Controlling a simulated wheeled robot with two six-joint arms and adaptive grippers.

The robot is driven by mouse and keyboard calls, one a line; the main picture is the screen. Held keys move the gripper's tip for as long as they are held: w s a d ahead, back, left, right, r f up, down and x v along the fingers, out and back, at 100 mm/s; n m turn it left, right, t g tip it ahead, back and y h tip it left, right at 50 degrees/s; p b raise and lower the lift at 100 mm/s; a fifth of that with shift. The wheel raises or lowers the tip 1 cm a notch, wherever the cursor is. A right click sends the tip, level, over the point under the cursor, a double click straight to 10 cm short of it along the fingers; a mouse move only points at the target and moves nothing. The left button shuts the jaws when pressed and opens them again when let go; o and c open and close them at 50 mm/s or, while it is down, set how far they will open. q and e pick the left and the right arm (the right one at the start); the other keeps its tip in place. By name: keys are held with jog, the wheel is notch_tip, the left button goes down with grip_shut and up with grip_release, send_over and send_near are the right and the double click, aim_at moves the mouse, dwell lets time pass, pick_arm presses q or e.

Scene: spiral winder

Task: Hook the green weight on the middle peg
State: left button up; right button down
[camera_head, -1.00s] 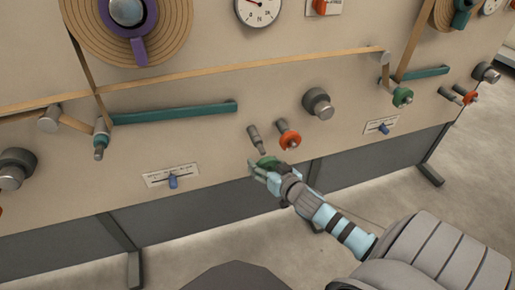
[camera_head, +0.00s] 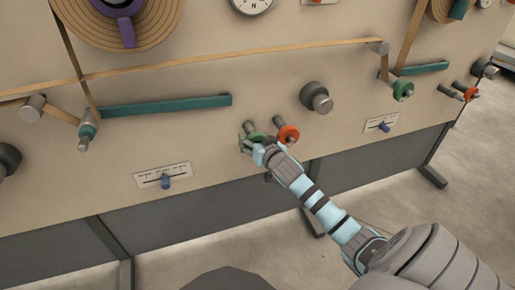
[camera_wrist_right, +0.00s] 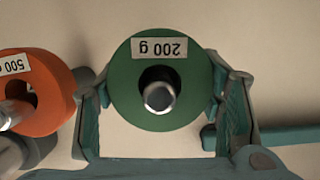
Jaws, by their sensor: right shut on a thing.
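The green weight (camera_wrist_right: 187,86), a disc labelled 200 g, is held at its sides between the fingers of my right gripper (camera_wrist_right: 162,112). A grey peg (camera_wrist_right: 159,96) shows inside its hole, its bright tip facing the camera, with dark space around it. In the head view the green weight (camera_head: 255,137) is at the left one of two close pegs, partly hidden by my right gripper (camera_head: 259,147). How far it is along the peg I cannot tell. My left gripper is not in view.
An orange weight (camera_head: 288,134), labelled 500 g in the wrist view (camera_wrist_right: 45,92), hangs on the peg close beside. A grey knob (camera_head: 317,97) sticks out above right. A teal bar (camera_head: 165,106) is at the left, a slider plate (camera_head: 163,176) below it.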

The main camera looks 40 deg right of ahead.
jog(key=shift+w, duration=0.2)
jog(key=shift+c, duration=1.8)
grip_release()
jog(key=shift+f, duration=0.1)
